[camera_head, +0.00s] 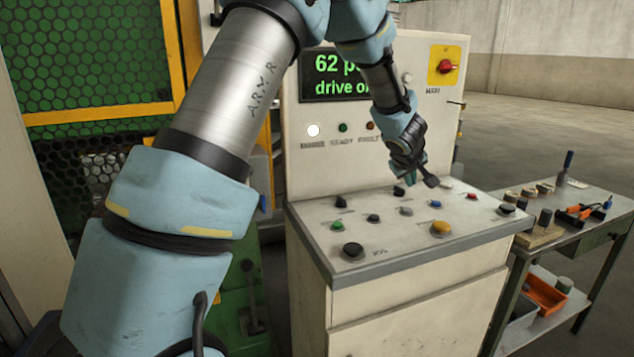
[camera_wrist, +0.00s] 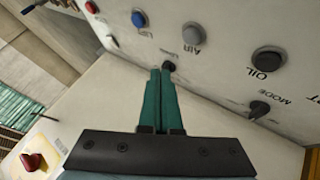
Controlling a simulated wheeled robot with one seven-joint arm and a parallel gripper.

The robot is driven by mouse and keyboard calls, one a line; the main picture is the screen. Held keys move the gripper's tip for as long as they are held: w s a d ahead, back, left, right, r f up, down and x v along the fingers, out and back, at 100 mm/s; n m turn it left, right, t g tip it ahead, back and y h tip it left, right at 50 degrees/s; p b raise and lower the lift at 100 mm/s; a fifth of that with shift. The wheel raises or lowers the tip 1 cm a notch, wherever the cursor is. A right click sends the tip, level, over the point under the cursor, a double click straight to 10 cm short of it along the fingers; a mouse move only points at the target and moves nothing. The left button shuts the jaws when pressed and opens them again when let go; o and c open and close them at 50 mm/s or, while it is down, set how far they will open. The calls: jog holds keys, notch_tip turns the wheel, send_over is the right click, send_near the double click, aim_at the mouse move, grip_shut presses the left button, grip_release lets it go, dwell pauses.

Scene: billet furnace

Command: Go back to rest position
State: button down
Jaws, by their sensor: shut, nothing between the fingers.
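My gripper (camera_head: 430,180) is shut and empty, low over the back part of the control desk's sloping panel (camera_head: 385,247). In the wrist view its two green fingers (camera_wrist: 160,75) lie together, with their tips close to a small black knob (camera_wrist: 169,66). I cannot tell whether they touch it. My arm reaches across the front of the cabinet from the upper left.
The panel carries several buttons and knobs, among them a yellow button (camera_head: 441,228) and a black knob (camera_head: 353,250). The upright cabinet has a lit display (camera_head: 335,76) and a red switch (camera_head: 445,66). A tool bench (camera_head: 575,240) stands right; a green mesh guard (camera_head: 90,55) stands left.

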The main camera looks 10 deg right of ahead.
jog(key=s+a+m+g+y, duration=0.1)
jog(key=a+m, duration=0.1)
jog(key=a, duration=1.7)
jog(key=s+a+f+g+y, duration=0.2)
jog(key=s+a, duration=0.6)
jog(key=a, duration=0.4)
jog(key=s+a+f+g+y, duration=0.1)
jog(key=s+a+g+y, duration=0.1)
jog(key=s+a, duration=0.7)
jog(key=a, duration=0.4)
jog(key=shift+s+f+m+g, duration=0.25)
jog(key=shift+f+m+g, duration=0.05)
jog(key=shift+f, duration=0.1)
